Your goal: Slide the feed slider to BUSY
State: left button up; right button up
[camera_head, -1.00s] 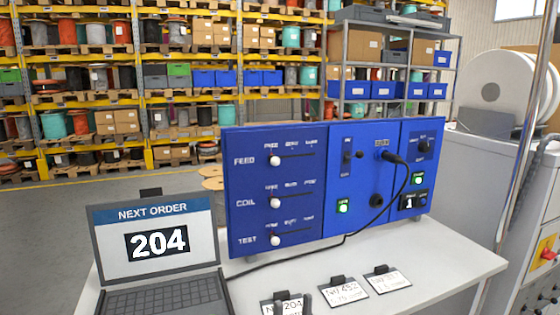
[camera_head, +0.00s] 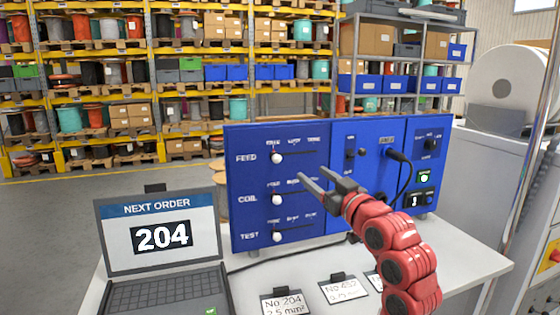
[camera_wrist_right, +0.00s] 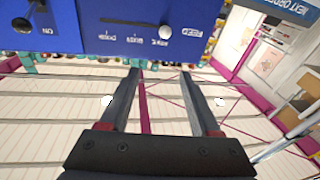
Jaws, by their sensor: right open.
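The feed slider has a white knob (camera_head: 277,158) on the top row of the blue panel (camera_head: 262,222). The knob sits at the left end of its slot, under the first of several labels too blurred to read surely. The wrist view shows this row upside down, with the knob (camera_wrist_right: 165,32) beside the FEED label. My right gripper (camera_head: 312,174) is open and empty, in front of the panel to the right of and a little lower than the knob. In the wrist view its fingers (camera_wrist_right: 160,72) point towards the panel, apart from the knob. My left gripper is out of view.
COIL (camera_head: 277,199) and TEST (camera_head: 277,236) knobs sit below, also at the left. A laptop (camera_head: 160,236) showing 204 stands at the left. Cards (camera_head: 285,303) lie on the white table (camera_head: 455,250). A black cable (camera_head: 405,178) hangs at the panel's right.

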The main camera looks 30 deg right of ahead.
jog(key=s+n+g, duration=0.1)
jog(key=p, duration=0.7)
send_near(279, 160)
jog(key=shift+g, duration=0.3)
jog(key=w, duration=0.6)
jog(key=w+d, duration=0.1)
jog(key=w, duration=0.1)
jog(key=shift+w+r, duration=0.3)
jog(key=shift+w, duration=0.1)
grip_shut()
